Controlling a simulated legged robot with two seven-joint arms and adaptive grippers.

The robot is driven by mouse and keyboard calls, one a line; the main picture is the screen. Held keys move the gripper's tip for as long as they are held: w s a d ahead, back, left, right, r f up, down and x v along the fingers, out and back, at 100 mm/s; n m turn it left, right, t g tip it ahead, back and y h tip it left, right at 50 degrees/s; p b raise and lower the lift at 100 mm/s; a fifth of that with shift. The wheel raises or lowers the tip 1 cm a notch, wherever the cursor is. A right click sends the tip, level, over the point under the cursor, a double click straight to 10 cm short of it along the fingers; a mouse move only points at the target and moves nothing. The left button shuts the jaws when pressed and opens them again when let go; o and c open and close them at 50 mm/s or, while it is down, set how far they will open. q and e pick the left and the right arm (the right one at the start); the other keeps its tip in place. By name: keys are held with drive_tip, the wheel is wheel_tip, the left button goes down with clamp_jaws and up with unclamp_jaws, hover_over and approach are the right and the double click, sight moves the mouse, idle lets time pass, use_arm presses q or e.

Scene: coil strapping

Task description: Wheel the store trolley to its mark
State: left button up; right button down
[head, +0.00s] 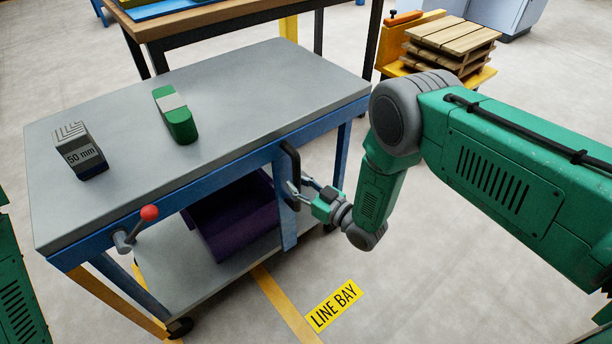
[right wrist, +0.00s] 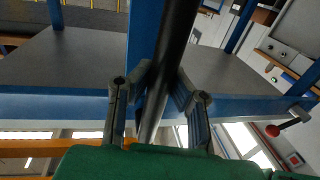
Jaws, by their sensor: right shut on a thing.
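The store trolley (head: 225,98) has a grey top, a blue frame and a lower shelf, and stands in the middle of the head view. A black upright handle (head: 291,165) is on its near side. My right gripper (head: 297,190) is shut on this handle; in the right wrist view the black bar (right wrist: 165,70) runs between the two fingers (right wrist: 158,95). A yellow floor sign reading "LINE BAY" (head: 334,305) lies beside a yellow floor line (head: 285,305), in front of the trolley. My left gripper is out of view.
A red-knobbed lever (head: 149,213) sticks out from the trolley's near edge. A "50 mm" block (head: 80,150) and a green-and-white block (head: 176,115) rest on top; a purple bin (head: 232,215) is below. A workbench (head: 200,20) and a pallet stack (head: 452,42) stand behind.

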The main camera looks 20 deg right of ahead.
drive_tip(key=shift+s+a+r, duration=0.1)
drive_tip(key=shift+s+a, duration=0.25)
drive_tip(key=shift+a, duration=0.45)
drive_tip(key=shift+s+a, duration=0.1)
drive_tip(key=shift+a, duration=0.35)
drive_tip(key=c, duration=1.7)
unclamp_jaws()
drive_tip(key=shift+o, duration=1.4)
drive_tip(key=shift+s+d, duration=0.1)
drive_tip(key=v, duration=1.2)
